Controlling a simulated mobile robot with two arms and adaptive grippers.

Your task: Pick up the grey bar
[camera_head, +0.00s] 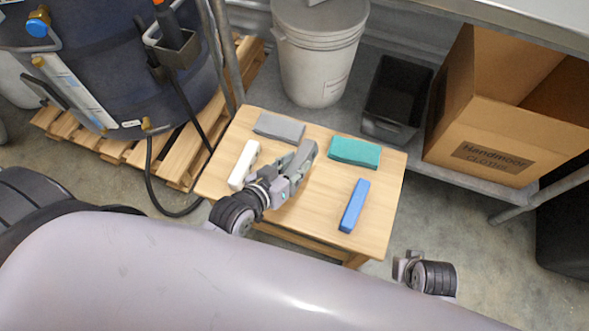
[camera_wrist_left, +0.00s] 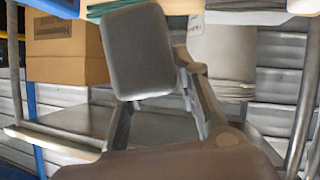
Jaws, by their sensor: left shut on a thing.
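The grey bar (camera_head: 302,157) is held in my left gripper (camera_head: 290,177), whose fingers are shut on it. In the head view the bar slants up and to the right over the middle of the small wooden table (camera_head: 315,205). It looks raised off the top, though the gap is hard to judge. In the left wrist view the grey bar (camera_wrist_left: 139,50) shows large, with a finger on each side. My right gripper (camera_head: 407,266) is empty, right of the table; its finger opening is unclear.
A white bar (camera_head: 243,164), blue bar (camera_head: 353,205), folded grey cloth (camera_head: 279,127) and folded green cloth (camera_head: 355,152) lie around the held bar. Behind are a white bucket (camera_head: 317,60), a dark bin (camera_head: 392,98) and a cardboard box (camera_head: 487,140) on a shelf.

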